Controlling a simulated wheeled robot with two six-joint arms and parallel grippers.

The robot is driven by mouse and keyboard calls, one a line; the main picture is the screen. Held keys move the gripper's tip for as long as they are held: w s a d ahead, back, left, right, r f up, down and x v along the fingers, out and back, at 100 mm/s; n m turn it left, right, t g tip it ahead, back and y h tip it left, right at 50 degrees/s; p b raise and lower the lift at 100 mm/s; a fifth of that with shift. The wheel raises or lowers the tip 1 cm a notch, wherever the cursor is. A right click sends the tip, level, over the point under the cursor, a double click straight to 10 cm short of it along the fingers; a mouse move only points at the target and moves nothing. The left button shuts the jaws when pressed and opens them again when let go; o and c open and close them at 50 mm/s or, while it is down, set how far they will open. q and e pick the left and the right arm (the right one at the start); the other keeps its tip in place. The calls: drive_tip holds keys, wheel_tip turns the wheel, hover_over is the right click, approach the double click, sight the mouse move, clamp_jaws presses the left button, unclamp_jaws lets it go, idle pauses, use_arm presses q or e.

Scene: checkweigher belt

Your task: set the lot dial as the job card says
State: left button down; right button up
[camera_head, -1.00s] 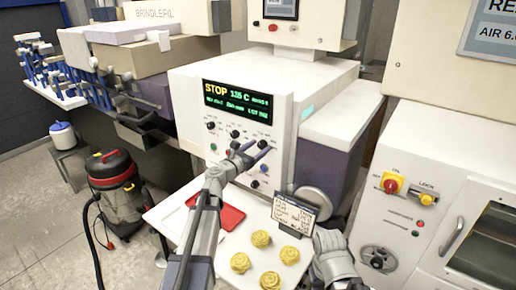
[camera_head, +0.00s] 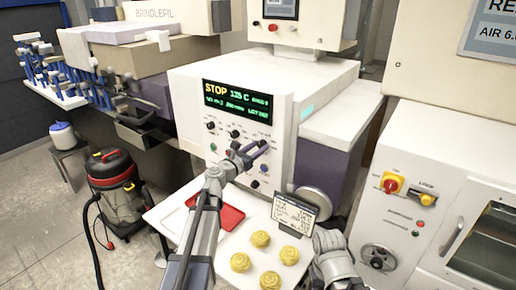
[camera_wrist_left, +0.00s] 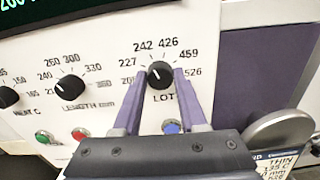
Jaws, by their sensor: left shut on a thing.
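The black lot dial (camera_wrist_left: 160,75) sits on the white panel in the left wrist view, above the word LOT. Numbers around it include 227, 242, 426, 459 and 526. Its pale mark points roughly up, near 242. My left gripper (camera_wrist_left: 161,82) is shut on this dial, one purple finger on each side; in the head view the gripper (camera_head: 259,147) reaches the panel's lower right. The job card (camera_head: 293,212) stands at the table's back right; its writing is too small to read. My right arm is beside it, its fingers not clear.
The screen (camera_head: 238,102) shows STOP and 135 C, with a lot field. The length dial (camera_wrist_left: 69,88) and a red button (camera_wrist_left: 79,133) are left of the lot dial. A red tray (camera_head: 228,216) and several yellow rosettes (camera_head: 261,239) occupy the white table.

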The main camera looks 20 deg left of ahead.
use_arm(q)
drive_tip(key=m, duration=1.1)
drive_tip(key=shift+f+m, duration=0.1)
drive_tip(key=shift+m, duration=0.2)
drive_tip(key=m, duration=1.1)
drive_tip(key=shift+s+d+f+m, duration=0.1)
drive_tip(key=shift+m, duration=0.3)
drive_tip(key=shift+c, duration=2.2)
unclamp_jaws()
